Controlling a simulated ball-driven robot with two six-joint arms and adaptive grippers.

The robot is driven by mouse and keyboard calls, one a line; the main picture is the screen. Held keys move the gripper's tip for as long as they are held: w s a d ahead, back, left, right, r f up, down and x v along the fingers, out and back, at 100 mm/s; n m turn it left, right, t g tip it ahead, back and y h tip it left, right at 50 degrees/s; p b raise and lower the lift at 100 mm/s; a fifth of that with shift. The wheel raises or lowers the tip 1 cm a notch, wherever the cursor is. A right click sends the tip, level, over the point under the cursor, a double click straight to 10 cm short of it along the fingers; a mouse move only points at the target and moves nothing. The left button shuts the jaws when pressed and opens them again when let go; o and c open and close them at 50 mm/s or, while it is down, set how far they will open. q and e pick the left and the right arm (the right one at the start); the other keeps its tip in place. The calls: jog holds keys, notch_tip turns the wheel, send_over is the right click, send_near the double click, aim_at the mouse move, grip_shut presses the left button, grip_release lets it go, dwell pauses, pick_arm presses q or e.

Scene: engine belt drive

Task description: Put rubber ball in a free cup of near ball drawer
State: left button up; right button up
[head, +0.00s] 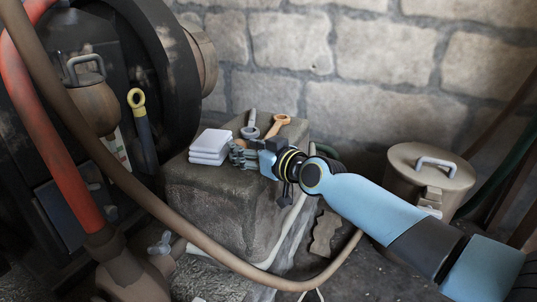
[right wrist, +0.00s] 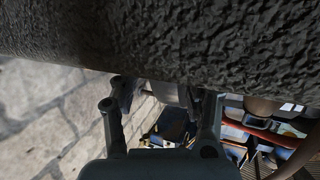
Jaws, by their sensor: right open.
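My right gripper (head: 243,155) is at the stone block's top, beside a stack of folded white cloths (head: 209,147). In the right wrist view its fingers (right wrist: 160,112) stand apart with a gap between them, and I see no ball in that gap. A dark, rough surface fills the top of that view, close to the fingers. I cannot make out the rubber ball or the near ball drawer in either view. My left gripper is out of view.
The stone block (head: 215,192) also bears a grey wrench (head: 249,127) and an orange wrench (head: 279,124). A lidded tan bin (head: 425,185) stands at right. A brown hose (head: 190,232) loops across the front. A stone wall (head: 370,65) closes the back.

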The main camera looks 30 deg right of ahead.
jog(key=p+v, duration=0.2)
jog(key=v, duration=0.8)
jog(key=s+a+f+g, duration=0.2)
jog(key=s+f, duration=0.1)
jog(key=s, duration=0.4)
jog(key=s+a+f+g, duration=0.2)
jog(key=s+f, duration=0.1)
jog(key=s, duration=0.4)
jog(key=s+a+f+g+h, duration=0.1)
jog(key=s+a+f+g, duration=0.1)
jog(key=s, duration=0.6)
jog(key=shift+f, duration=0.75)
jog(key=o, duration=0.4)
jog(key=s, duration=0.1)
jog(key=s+g, duration=0.1)
jog(key=s, duration=0.1)
jog(key=s+g+h, duration=0.1)
jog(key=shift+s+d+f+m, duration=0.2)
jog(key=shift+s+f+m, duration=0.1)
jog(key=shift+c, duration=0.2)
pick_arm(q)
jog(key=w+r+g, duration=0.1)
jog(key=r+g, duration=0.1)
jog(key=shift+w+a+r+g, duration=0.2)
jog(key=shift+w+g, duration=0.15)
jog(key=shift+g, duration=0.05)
